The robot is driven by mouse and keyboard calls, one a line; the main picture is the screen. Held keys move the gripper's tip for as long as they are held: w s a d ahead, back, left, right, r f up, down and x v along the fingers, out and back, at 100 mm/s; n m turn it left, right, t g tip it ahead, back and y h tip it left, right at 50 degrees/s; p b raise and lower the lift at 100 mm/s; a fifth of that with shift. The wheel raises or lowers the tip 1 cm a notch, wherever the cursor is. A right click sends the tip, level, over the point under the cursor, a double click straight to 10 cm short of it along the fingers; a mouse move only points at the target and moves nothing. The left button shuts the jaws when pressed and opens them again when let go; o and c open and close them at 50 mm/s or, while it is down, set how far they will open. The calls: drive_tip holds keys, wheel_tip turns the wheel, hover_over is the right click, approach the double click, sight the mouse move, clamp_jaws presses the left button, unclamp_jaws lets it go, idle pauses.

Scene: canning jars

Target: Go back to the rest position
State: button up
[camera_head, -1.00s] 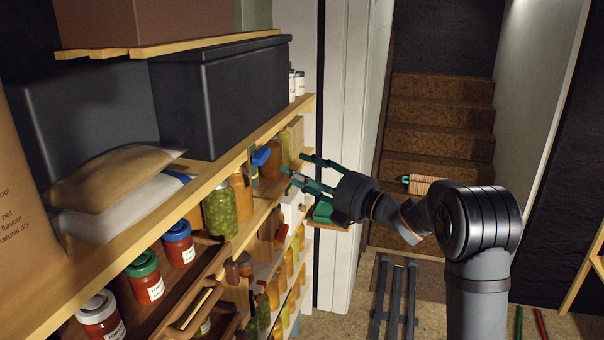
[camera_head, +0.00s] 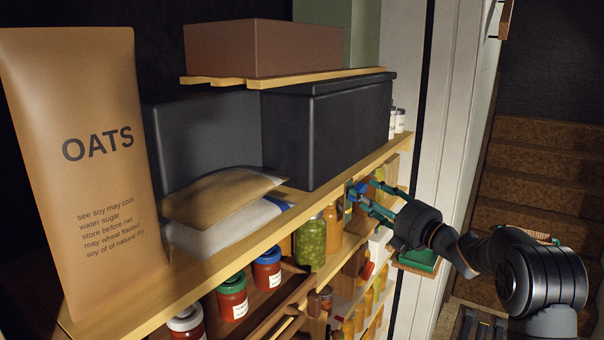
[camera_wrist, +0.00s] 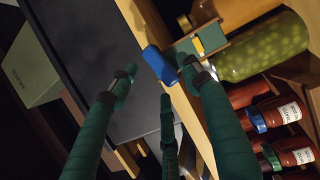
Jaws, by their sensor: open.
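My gripper (camera_head: 368,194) has slim green fingers and is at the front edge of the tall shelf, near its far end. It also shows in the wrist view (camera_wrist: 156,88), with its fingers spread apart and nothing seen held between them. A small blue block (camera_wrist: 159,65) lies just beyond the fingertips there, by the pale shelf edge; I cannot tell whether a finger touches it. A jar of green preserves (camera_wrist: 265,48) is just right of the fingers in the wrist view. It stands on the shelf below in the head view (camera_head: 311,243).
The upper wooden shelf (camera_head: 345,176) holds an oats bag (camera_head: 92,150), flat packets (camera_head: 217,202) and a dark box (camera_head: 325,130). Red jars (camera_head: 232,298) stand below. A green item (camera_head: 418,259) sits under my gripper. A wall and stairs (camera_head: 540,190) are at right.

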drive_tip(key=shift+x, duration=0.95)
drive_tip(key=shift+w+a+n+y, duration=0.2)
drive_tip(key=shift+n+y, duration=0.1)
drive_tip(key=shift+n, duration=0.7)
drive_tip(key=shift+f, duration=0.1)
